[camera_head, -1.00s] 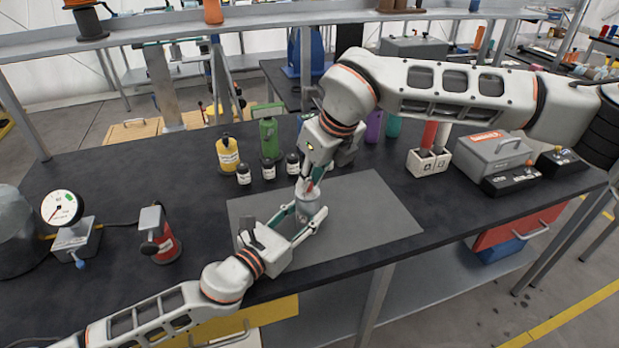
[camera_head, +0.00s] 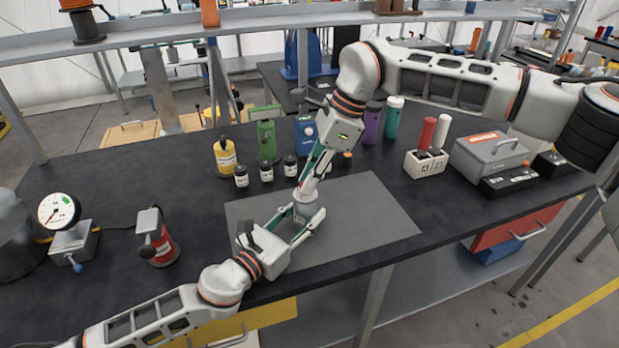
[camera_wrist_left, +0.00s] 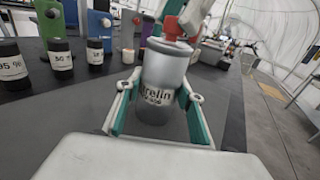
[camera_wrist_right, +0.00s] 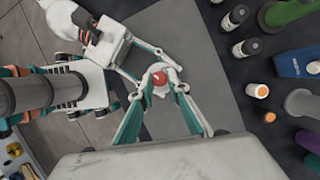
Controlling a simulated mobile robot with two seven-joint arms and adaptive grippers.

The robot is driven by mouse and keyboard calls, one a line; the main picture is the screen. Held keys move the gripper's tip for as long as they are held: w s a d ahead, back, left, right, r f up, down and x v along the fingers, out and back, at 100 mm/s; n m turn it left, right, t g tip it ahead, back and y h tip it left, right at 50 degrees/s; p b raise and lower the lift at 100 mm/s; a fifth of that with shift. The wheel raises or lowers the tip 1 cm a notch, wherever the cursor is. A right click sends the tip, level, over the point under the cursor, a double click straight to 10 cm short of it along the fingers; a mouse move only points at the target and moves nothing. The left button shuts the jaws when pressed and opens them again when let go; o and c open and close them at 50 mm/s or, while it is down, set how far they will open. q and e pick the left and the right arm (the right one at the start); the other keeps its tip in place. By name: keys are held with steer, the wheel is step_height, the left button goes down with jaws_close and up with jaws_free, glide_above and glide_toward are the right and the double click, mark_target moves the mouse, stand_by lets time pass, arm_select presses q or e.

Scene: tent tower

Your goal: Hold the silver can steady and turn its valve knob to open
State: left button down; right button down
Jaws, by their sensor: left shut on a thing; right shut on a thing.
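The silver can (camera_head: 301,213) stands upright on the grey mat (camera_head: 375,215). It also shows in the left wrist view (camera_wrist_left: 163,82), with part of its dark lettering visible. My left gripper (camera_head: 305,222) is shut around the can's sides from the front left. The red valve knob (camera_wrist_right: 160,80) sits on top of the can and also shows in the left wrist view (camera_wrist_left: 172,28). My right gripper (camera_wrist_right: 164,86) comes down from above and is shut on the knob. In the head view the right fingers mostly hide the knob.
Behind the mat stand a yellow bottle (camera_head: 225,158), small dark jars (camera_head: 267,172) and a green container (camera_head: 266,141). A pressure gauge (camera_head: 60,211) and a red canister (camera_head: 158,240) are at left. A grey toolbox (camera_head: 489,156) is at right. The mat's right part is clear.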

steer(key=shift+w+n+g, duration=0.15)
steer(key=shift+n+g, duration=0.25)
steer(key=shift+n, duration=0.9)
steer(key=c, duration=1.9)
jaws_free()
steer(key=v, duration=1.2)
steer(key=shift+w+a, duration=0.15)
steer(key=shift+a, duration=0.05)
